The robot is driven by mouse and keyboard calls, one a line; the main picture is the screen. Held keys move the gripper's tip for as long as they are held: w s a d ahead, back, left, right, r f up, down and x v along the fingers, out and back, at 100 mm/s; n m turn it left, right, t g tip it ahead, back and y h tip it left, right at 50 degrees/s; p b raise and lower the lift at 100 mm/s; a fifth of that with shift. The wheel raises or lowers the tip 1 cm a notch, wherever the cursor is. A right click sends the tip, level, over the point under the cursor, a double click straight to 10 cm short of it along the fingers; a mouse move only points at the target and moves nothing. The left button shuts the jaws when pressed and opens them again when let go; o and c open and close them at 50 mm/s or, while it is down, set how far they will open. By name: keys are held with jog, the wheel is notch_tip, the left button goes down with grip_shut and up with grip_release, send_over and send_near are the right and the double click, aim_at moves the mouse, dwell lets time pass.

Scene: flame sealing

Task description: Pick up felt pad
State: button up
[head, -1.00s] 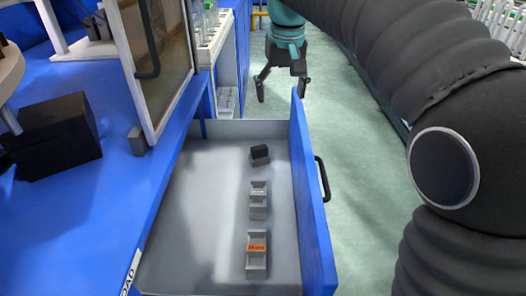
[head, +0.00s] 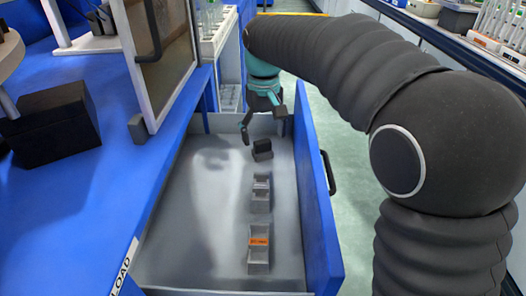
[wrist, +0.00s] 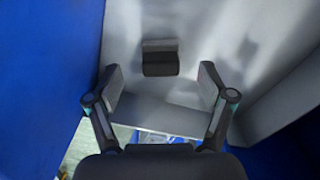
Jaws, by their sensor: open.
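The felt pad (head: 262,145) appears as a small dark block in a grey holder (head: 264,156) at the far end of the open drawer. In the wrist view the dark pad (wrist: 160,64) lies just ahead of the fingertips, near the middle. My gripper (head: 263,126) is open and empty, hanging above the drawer's far end close to the pad. In the wrist view my gripper (wrist: 160,82) has its fingers spread wider than the pad, with one finger to each side. The gap in height between fingers and pad is hard to judge.
The grey drawer (head: 195,240) also holds a small grey holder (head: 261,205) and one with an orange label (head: 258,241). The blue drawer front (head: 315,215) with a black handle (head: 329,172) stands at right. A black box (head: 50,125) sits on the blue bench. The drawer's left floor is clear.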

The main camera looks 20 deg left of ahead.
aim_at(262, 141)
jog(key=f, duration=0.3)
jog(key=f+b, duration=0.1)
jog(key=f, duration=0.1)
jog(key=shift+w+a+f, duration=0.1)
jog(key=shift+w+a, duration=0.15)
jog(key=shift+w, duration=0.05)
jog(key=c, duration=1.3)
jog(key=shift+c, duration=0.2)
